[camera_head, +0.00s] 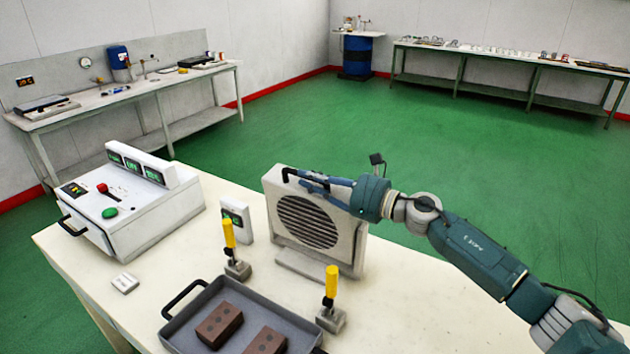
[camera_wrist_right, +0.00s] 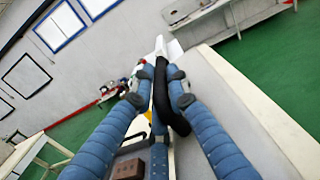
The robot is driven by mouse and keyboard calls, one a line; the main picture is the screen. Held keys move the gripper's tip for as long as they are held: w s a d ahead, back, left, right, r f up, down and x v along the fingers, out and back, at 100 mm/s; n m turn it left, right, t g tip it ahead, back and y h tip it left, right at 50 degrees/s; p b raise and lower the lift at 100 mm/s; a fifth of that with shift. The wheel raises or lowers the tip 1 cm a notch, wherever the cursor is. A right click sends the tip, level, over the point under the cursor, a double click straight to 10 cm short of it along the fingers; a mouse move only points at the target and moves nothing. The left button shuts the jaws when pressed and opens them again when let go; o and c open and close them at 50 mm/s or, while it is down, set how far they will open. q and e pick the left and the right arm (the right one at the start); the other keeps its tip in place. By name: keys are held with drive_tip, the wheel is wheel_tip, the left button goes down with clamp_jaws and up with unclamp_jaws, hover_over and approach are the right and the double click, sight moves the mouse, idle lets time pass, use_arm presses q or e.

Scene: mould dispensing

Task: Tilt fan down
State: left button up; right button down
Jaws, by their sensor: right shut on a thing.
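The fan (camera_head: 308,222) is a white box with a round dark grille, standing on a flat foot on the white table. Its grille faces the front of the table. I cannot tell its exact tilt. My right gripper (camera_head: 302,180) reaches in from the right at the fan's top edge. In the right wrist view its blue fingers are closed on the black handle (camera_wrist_right: 162,95), one on each side. Part of the fan's upper right side is hidden behind the gripper. My left gripper does not show.
A white control box (camera_head: 128,215) with a red lever and green button stands at the left. A small display (camera_head: 237,220), two yellow-handled clamps (camera_head: 229,235) (camera_head: 331,285) and a grey tray (camera_head: 180,327) with brown blocks are near the fan. The table's right side is clear.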

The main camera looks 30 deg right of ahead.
drive_tip(key=shift+s+a+f+n+b, duration=0.35)
drive_tip(key=shift+s+a+n+b, duration=0.05)
drive_tip(key=shift+a+n+b, duration=0.3)
drive_tip(key=shift+s+a+f+n+b, duration=0.35)
drive_tip(key=shift+s+a+n+b, duration=0.1)
drive_tip(key=shift+a+n+b, duration=0.3)
drive_tip(key=shift+s+a+f+n+b, duration=0.35)
drive_tip(key=shift+s+a+n+b, duration=0.05)
drive_tip(key=shift+a+n+b, duration=0.3)
drive_tip(key=c, duration=2)
unclamp_jaws()
drive_tip(key=shift+o, duration=1.2)
drive_tip(key=shift+w+a+f, duration=0.1)
drive_tip(key=shift+w+a, duration=0.05)
drive_tip(key=shift+a, duration=0.1)
drive_tip(key=shift+d, duration=0.1)
drive_tip(key=v, duration=1.2)
